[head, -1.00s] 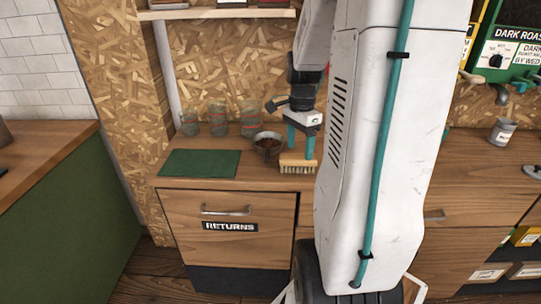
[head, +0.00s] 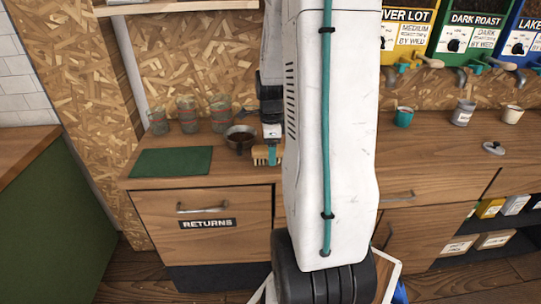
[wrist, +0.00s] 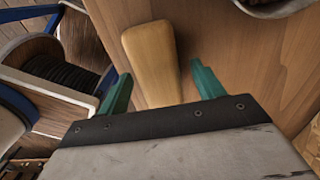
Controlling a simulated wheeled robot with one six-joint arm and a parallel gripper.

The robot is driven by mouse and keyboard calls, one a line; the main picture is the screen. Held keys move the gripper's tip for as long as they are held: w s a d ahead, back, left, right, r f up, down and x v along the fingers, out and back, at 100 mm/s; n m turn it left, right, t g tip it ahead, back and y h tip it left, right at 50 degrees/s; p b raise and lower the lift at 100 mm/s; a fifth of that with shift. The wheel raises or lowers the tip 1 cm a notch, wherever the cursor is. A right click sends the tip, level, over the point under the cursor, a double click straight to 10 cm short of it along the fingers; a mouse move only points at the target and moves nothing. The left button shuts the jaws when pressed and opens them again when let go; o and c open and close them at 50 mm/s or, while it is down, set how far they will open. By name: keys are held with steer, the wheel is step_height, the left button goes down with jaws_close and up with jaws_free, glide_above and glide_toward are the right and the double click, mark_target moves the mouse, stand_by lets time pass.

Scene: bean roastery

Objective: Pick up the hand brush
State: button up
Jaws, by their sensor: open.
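The hand brush (head: 260,155) lies on the wooden counter (head: 205,186), near its front edge, with pale bristles showing. My column hides what is to its right. In the wrist view its tan wooden handle (wrist: 152,55) lies between the two teal fingers of my gripper (wrist: 162,72), with a gap on each side. The fingers are apart and hold nothing. In the head view my gripper (head: 272,155) points down at the brush, and one teal finger overlaps it. I cannot tell the exact height of the fingertips.
A metal bowl (head: 240,140) with dark contents stands just behind and left of the brush. Several glasses (head: 188,117) stand farther back. A green mat (head: 170,162) lies on the left. Cups (head: 404,117) and a lid (head: 493,148) are on the right. A RETURNS drawer (head: 205,222) is below.

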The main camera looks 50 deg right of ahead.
steer(key=shift+f, duration=0.1)
steer(key=shift+c, duration=0.4)
steer(key=c, duration=1.1)
